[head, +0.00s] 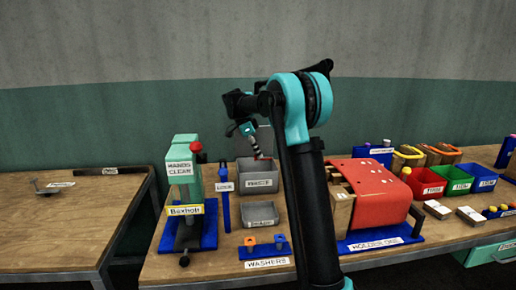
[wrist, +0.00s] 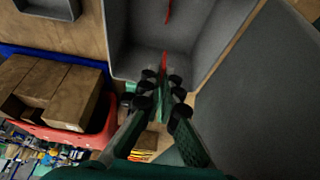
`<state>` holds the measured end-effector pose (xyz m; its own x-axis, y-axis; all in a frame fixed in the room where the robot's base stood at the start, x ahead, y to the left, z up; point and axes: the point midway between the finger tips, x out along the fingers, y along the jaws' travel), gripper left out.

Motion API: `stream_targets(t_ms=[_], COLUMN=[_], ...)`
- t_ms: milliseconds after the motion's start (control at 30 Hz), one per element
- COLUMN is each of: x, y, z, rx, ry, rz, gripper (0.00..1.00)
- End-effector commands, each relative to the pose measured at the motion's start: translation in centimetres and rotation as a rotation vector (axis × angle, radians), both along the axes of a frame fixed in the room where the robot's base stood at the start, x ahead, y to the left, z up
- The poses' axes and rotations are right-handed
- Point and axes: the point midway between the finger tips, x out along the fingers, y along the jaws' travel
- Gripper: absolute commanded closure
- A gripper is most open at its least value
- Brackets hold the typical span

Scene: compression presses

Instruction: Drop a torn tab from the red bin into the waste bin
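The waste bin (head: 258,182) is a grey open box with a white label, left of my arm on the bench. Its grey inside wall (wrist: 130,45) fills the top of the wrist view. My gripper (head: 257,152) points down over this bin. In the wrist view its fingertips (wrist: 164,82) are close together, with a thin red torn tab (wrist: 164,60) sticking out between them. A second red strip (wrist: 168,11) shows farther up inside the bin. The red bin (head: 422,184) stands at the right of the bench; its contents are too small to tell.
A smaller grey tray (head: 260,214) stands in front of the waste bin. A green press (head: 184,180) is to the left, and a red holder (head: 372,190) is right of my arm. Green (head: 453,181) and blue (head: 480,179) bins stand beside the red bin.

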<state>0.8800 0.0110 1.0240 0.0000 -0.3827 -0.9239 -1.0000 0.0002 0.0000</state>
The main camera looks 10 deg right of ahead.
Motion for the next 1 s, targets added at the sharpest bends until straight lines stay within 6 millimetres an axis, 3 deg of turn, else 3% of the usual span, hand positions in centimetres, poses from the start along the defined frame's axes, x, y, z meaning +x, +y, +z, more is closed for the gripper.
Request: stream_targets(t_ms=[200,533,767,1000], x=[0.0,0.0,0.0,0.0], y=[0.0,0.0,0.0,0.0], z=[-1.6,-1.9,-1.9,-1.9], rx=[0.0,0.0,0.0,0.0], ry=[0.0,0.0,0.0,0.0], rz=[0.0,0.0,0.0,0.0], gripper=[1.0,1.0,0.72,0.71])
